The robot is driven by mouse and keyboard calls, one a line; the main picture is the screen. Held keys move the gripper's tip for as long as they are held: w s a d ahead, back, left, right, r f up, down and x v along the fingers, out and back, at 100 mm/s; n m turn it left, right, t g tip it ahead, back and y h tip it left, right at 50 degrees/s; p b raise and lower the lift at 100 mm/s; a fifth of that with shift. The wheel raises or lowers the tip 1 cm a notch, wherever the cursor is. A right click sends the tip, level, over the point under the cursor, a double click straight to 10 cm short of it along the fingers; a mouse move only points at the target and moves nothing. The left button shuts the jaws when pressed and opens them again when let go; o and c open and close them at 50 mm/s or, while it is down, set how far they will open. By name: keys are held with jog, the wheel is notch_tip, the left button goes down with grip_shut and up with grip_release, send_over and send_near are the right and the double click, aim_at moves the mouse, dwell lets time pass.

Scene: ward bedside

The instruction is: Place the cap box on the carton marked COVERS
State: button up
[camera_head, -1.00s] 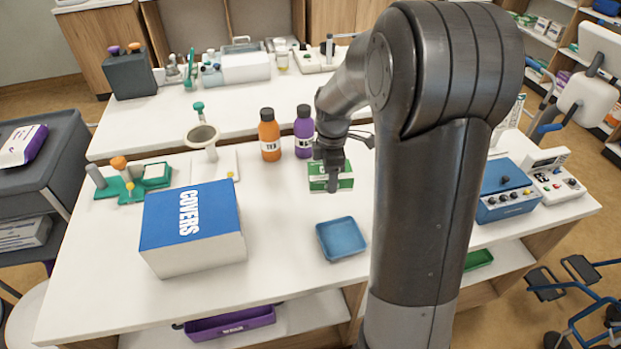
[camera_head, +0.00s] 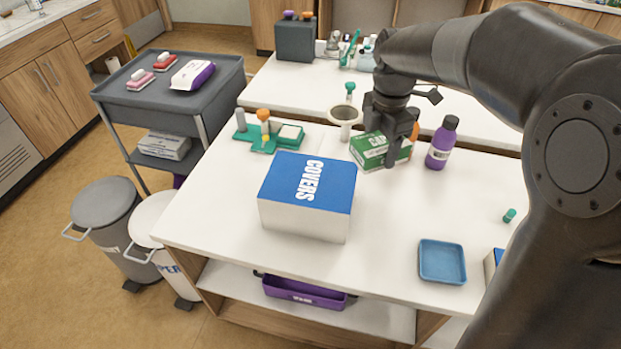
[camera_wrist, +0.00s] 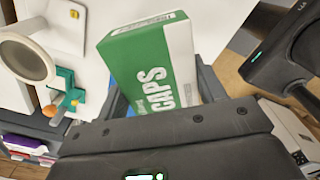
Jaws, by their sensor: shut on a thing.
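The cap box (camera_head: 368,151) is green and white, and its CAPS lettering shows in the wrist view (camera_wrist: 150,68). My gripper (camera_head: 398,150) is shut on it, with one finger on either side. The box looks raised above the table and a little tilted. The carton marked COVERS (camera_head: 308,185) has a blue top and white sides and stands on the table, left of and nearer than the cap box. Its top is bare. My gripper is apart from the carton, up and to the right of it in the head view.
A purple bottle (camera_head: 442,143) stands right of my gripper, with an orange bottle (camera_head: 415,131) partly hidden behind it. A mortar-like cup (camera_head: 344,117) and a green rack (camera_head: 268,135) stand behind the carton. A blue tray (camera_head: 442,262) lies front right, with clear table between.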

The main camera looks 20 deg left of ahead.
aim_at(363, 141)
jog(key=shift+n, duration=0.7)
jog(key=a, duration=0.1)
jog(key=s+a+r, duration=0.1)
jog(key=a, duration=0.1)
jog(key=shift+s+a+r, duration=0.2)
jog(key=shift+a+r, duration=0.05)
jog(key=shift+a, duration=0.15)
jog(key=a+f, duration=0.2)
jog(key=a, duration=0.1)
jog(key=a+f, duration=0.2)
jog(key=a, duration=0.2)
jog(key=a+f, duration=0.2)
jog(key=a, duration=0.2)
jog(key=shift+f, duration=2.3)
jog(key=shift+f, duration=0.1)
jog(key=o, duration=1)
